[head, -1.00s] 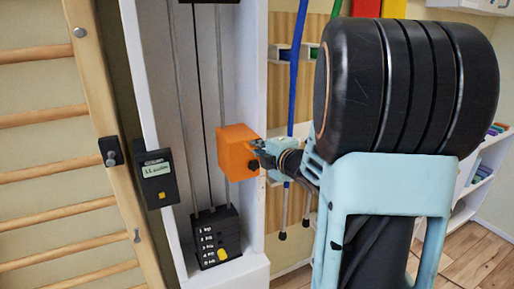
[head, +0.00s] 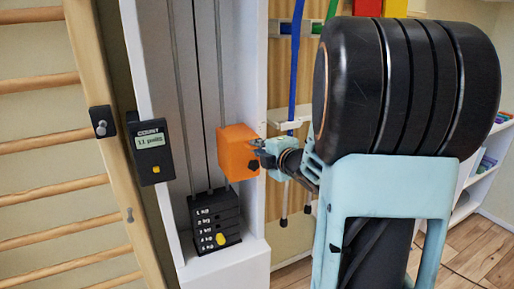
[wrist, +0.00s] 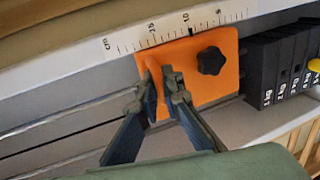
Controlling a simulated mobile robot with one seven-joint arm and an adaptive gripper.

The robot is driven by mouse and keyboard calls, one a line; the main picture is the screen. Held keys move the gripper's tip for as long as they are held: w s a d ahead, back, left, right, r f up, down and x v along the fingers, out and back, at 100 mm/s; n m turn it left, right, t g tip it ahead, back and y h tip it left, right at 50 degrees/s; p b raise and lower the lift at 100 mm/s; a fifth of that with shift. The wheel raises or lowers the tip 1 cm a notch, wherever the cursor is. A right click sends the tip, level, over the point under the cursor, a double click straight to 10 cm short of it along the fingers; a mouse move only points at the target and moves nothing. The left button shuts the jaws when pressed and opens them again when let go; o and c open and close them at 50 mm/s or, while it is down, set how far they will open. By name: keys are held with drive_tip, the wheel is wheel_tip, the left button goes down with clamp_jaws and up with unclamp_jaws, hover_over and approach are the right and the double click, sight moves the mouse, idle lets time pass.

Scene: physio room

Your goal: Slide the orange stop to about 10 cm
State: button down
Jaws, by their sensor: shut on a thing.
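The orange stop (head: 236,153) is a block on the white column, just above the black weight stack. My gripper (head: 258,155) is at its right side. In the wrist view, my gripper (wrist: 162,92) is shut on a raised orange tab of the stop (wrist: 222,82), beside its black knob (wrist: 211,60). A printed scale (wrist: 160,35) in cm runs along the column edge next to the stop.
The black weight stack (head: 214,219) with a yellow pin stands just below the stop. A counter box (head: 152,151) is on the column's left edge, and wooden wall bars (head: 50,135) are further left. Shelves (head: 470,190) stand at the right.

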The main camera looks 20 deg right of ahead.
drive_tip(key=c, duration=2.3)
unclamp_jaws()
drive_tip(key=shift+r, duration=0.1)
drive_tip(key=shift+c, duration=0.2)
drive_tip(key=shift+s, duration=0.1)
drive_tip(key=v, duration=0.7)
drive_tip(key=shift+s, duration=0.2)
